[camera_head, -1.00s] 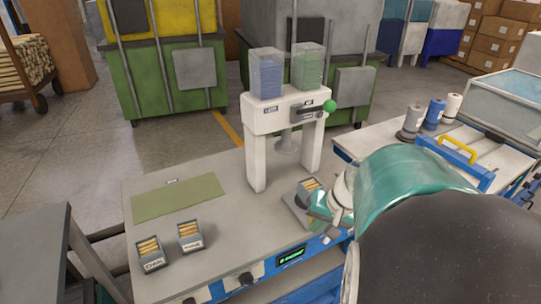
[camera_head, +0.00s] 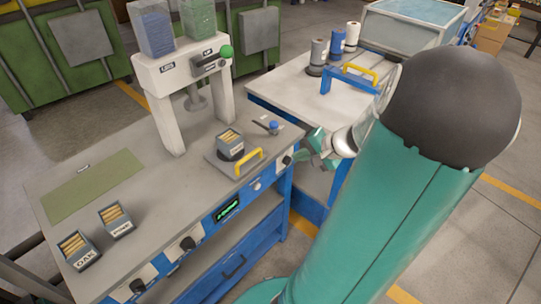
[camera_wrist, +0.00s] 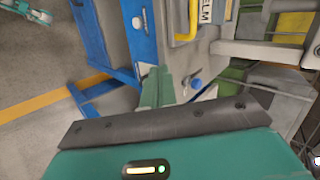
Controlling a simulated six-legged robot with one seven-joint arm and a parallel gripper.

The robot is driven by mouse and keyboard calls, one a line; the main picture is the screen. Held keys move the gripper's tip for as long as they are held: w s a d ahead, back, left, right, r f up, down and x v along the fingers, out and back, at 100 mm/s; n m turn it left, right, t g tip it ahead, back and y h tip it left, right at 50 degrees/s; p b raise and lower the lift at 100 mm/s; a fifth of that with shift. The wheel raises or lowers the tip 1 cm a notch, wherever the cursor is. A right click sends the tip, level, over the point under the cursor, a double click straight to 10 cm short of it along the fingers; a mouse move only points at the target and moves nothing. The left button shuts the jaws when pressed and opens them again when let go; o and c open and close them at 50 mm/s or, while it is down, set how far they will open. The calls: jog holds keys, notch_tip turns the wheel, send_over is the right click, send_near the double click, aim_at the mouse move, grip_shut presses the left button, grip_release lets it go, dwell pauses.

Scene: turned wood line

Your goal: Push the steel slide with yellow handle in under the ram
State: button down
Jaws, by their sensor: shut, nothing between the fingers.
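The steel slide (camera_head: 221,167) with its yellow handle (camera_head: 249,162) lies on the bench, in front of the white press. A small box of wooden pegs (camera_head: 230,146) stands on the slide. The ram (camera_head: 195,102) hangs between the press legs, behind and left of the slide. My gripper (camera_head: 310,149) is shut and empty, right of the handle and apart from it, by the bench's right front edge. In the wrist view my closed fingers (camera_wrist: 158,86) point toward the bench, with the yellow handle (camera_wrist: 188,28) and the box labelled ELM (camera_wrist: 206,11) beyond them.
Two more peg boxes, one labelled OAK (camera_head: 76,251), stand at the front left by a green mat (camera_head: 92,185). A blue-knobbed item (camera_head: 272,127) lies right of the slide. A second bench (camera_head: 292,87) carries spools and another yellow-handled blue frame (camera_head: 345,82).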

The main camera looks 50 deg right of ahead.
aim_at(262, 156)
jog(key=x, duration=0.3)
jog(key=r+x, duration=0.1)
jog(key=x, duration=0.3)
jog(key=w+x, duration=0.1)
jog(key=x, duration=0.2)
jog(key=shift+w+a, duration=0.25)
jog(key=shift+w, duration=0.1)
jog(key=shift+w+a, duration=0.1)
jog(key=shift+w, duration=0.5)
jog(key=shift+w, duration=0.1)
jog(key=shift+w, duration=0.55)
jog(key=w, duration=1.3)
jog(key=shift+w+a, duration=0.25)
jog(key=shift+w, duration=0.1)
jog(key=shift+w+r, duration=0.1)
jog(key=shift+w, duration=0.6)
